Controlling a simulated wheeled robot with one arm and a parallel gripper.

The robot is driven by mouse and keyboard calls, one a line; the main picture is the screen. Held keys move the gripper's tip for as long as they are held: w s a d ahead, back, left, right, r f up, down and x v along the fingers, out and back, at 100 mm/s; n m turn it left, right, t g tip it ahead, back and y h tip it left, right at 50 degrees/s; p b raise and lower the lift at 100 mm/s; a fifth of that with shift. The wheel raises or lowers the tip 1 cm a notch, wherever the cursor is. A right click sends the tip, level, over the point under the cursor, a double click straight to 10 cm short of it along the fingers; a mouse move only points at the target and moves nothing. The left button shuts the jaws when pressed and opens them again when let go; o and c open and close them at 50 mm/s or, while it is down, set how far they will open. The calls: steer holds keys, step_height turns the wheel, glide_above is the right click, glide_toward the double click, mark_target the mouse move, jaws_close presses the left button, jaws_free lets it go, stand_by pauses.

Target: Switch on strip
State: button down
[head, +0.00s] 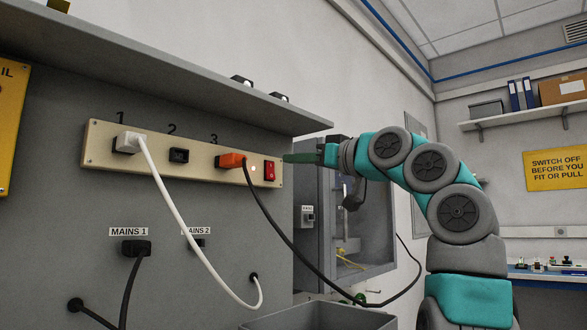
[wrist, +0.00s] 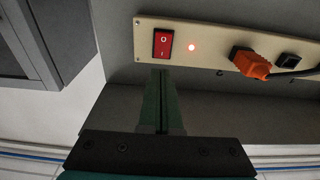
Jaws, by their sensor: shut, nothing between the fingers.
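The beige power strip (head: 195,170) is mounted on the grey panel, with sockets numbered 1 to 3. Its red rocker switch (head: 269,170) is at the right end; it also shows in the wrist view (wrist: 163,44), marked O and I. A white plug (head: 130,143) is in socket 1, an orange plug (head: 231,160) in socket 3; socket 2 (head: 179,155) is empty. My gripper (head: 288,158) is shut and empty, its tips (wrist: 162,72) close to the switch. I cannot tell whether they touch it.
A shelf (head: 190,70) overhangs the strip. White and black cables hang below it. MAINS 1 (head: 136,247) holds a black plug; MAINS 2 (head: 197,243) is partly hidden by the white cable. A grey bin (head: 320,318) stands below, and an open cabinet (head: 350,230) is at the right.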

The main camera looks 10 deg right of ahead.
steer(key=r+v, duration=0.2)
steer(key=v, duration=0.7)
steer(key=shift+s+d, duration=0.2)
steer(key=shift+s, duration=0.15)
steer(key=shift+r, duration=0.15)
